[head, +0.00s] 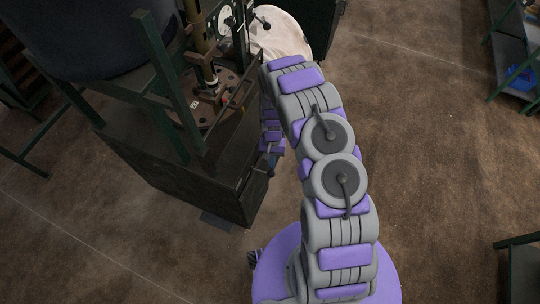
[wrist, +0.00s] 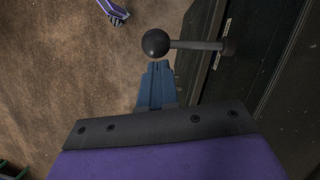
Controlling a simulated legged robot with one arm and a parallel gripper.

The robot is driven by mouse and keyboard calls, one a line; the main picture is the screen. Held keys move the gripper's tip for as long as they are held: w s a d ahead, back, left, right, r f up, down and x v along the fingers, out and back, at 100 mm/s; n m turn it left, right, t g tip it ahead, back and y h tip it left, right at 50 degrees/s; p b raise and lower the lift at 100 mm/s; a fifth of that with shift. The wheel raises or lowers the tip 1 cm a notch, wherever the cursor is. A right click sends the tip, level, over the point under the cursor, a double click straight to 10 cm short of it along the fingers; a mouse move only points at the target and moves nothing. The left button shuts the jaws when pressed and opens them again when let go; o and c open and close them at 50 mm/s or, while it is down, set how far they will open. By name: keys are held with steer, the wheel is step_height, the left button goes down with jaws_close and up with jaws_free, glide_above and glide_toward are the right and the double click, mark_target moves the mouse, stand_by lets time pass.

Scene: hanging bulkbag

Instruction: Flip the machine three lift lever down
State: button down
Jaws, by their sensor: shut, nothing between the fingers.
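A lever with a black ball knob (wrist: 156,42) on a grey rod sticks out sideways from a dark machine panel (wrist: 255,75) in the wrist view. The rod looks roughly level across the picture. My gripper (wrist: 158,66) has blue fingers, shut and empty, with the tips just below the knob in the picture. I cannot tell whether they touch it. In the head view my arm bends over beside the dark machine cabinet (head: 185,165), and the gripper end is small and partly hidden there. I cannot make out this lever clearly in the head view.
Another black-knobbed lever (head: 266,26) shows near a round gauge (head: 225,20). A whitish bag (head: 285,38) lies behind my arm. Green frame posts (head: 165,75) and a dark tank stand at the left. A shelf with a blue item (head: 520,77) is at right.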

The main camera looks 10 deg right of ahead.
mark_target(270, 174)
steer(key=s+m, duration=0.1)
steer(key=m+p, duration=0.1)
steer(key=s+m+y, duration=0.1)
steer(key=shift+s+a+r+m+p, duration=0.1)
steer(key=shift+s+a+m+p, duration=0.2)
steer(key=shift+s, duration=0.05)
steer(key=shift+s+a+m+t+y+p, duration=0.2)
steer(key=shift+s+a+m+t, duration=0.15)
steer(key=shift+s+m, duration=0.45)
steer(key=shift+s+a+m+t+y+p, duration=0.15)
steer(key=shift+s+a+m+t+y, duration=0.2)
steer(key=shift+m, duration=0.85)
steer(key=shift+s, duration=0.1)
